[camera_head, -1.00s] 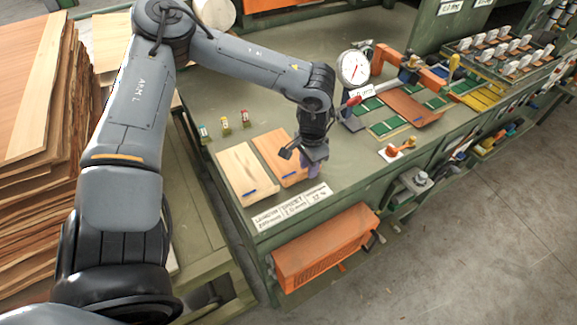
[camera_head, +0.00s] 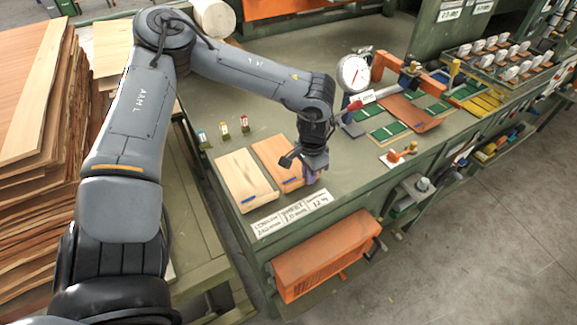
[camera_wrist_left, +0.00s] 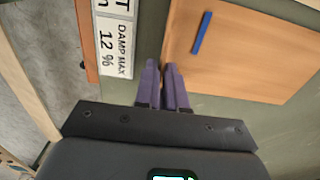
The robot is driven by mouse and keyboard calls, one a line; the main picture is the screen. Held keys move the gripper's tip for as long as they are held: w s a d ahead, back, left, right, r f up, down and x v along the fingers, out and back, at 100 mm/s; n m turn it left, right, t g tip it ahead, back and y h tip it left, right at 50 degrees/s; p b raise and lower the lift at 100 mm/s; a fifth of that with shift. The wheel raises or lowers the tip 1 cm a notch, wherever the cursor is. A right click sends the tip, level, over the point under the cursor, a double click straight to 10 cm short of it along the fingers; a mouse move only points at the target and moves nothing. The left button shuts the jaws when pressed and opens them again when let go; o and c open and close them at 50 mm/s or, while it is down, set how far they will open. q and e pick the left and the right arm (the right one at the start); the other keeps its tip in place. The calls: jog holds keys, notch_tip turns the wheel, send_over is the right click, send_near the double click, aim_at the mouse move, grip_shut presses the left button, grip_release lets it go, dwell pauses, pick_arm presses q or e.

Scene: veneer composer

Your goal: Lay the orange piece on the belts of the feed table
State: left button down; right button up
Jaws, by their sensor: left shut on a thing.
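The orange piece (camera_head: 270,150) is a flat orange-brown veneer board with a blue mark, lying at the near left part of the feed table. In the left wrist view the orange piece (camera_wrist_left: 245,50) fills the upper right. My left gripper (camera_head: 312,178) is at its near right edge; its purple fingers (camera_wrist_left: 161,66) are close together and shut on that edge, though the contact is partly hidden. The green belts (camera_head: 388,131) lie farther right on the table, with another orange-brown sheet (camera_head: 408,112) across some of them. My right gripper is not in view.
A pale wood board (camera_head: 243,178) lies left of the orange piece. Printed labels (camera_head: 292,212) line the table's front edge. A small orange clamp (camera_head: 398,155) sits near the front edge.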

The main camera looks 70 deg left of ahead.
pick_arm(q)
jog(key=shift+r+p, duration=1.45)
jog(key=shift+r, duration=1.55)
jog(key=shift+f, duration=0.1)
